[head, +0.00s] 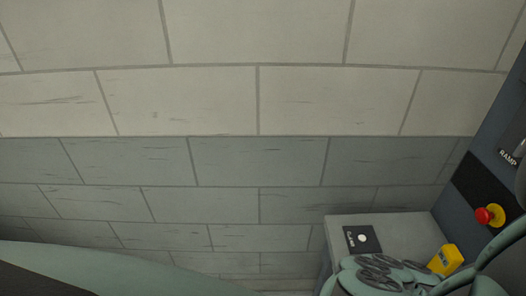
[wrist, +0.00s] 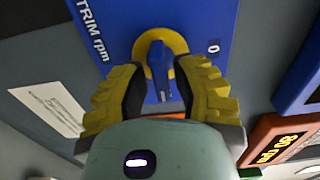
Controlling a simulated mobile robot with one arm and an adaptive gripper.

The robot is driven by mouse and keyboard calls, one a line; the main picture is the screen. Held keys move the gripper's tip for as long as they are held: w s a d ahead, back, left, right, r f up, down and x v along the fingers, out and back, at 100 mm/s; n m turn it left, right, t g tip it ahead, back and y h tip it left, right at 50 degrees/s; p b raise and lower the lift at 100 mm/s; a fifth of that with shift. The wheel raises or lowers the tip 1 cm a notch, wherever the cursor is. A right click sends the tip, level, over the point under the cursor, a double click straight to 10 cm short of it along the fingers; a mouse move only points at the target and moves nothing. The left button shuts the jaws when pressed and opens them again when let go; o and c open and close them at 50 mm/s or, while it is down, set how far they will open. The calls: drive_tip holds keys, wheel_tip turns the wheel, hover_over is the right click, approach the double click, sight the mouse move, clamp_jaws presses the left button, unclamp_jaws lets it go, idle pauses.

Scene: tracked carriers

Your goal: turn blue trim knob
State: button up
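The blue trim knob (wrist: 158,66) shows in the wrist view, a narrow blue handle in front of a yellow ring. It sits on a blue panel (wrist: 112,22) marked "TRIM rpm", with a "0" to the right of the knob. My gripper (wrist: 160,76) has its yellow ribbed fingers on either side of the knob. The fingers are apart, with a small gap appearing between their dark inner pads and the handle. Contact is hard to judge from this angle. The knob and gripper tips do not show clearly in the head view.
In the wrist view, an orange-framed display (wrist: 277,143) and another blue unit (wrist: 303,75) are at right; a white label (wrist: 50,107) is at left. The head view shows a red button (head: 484,215) on a dark panel, a yellow block (head: 445,260) and a grey cabinet (head: 399,229).

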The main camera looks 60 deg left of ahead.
drive_tip(key=shift+o, duration=1.1)
drive_tip(key=v, duration=0.7)
drive_tip(key=shift+s+a, duration=0.2)
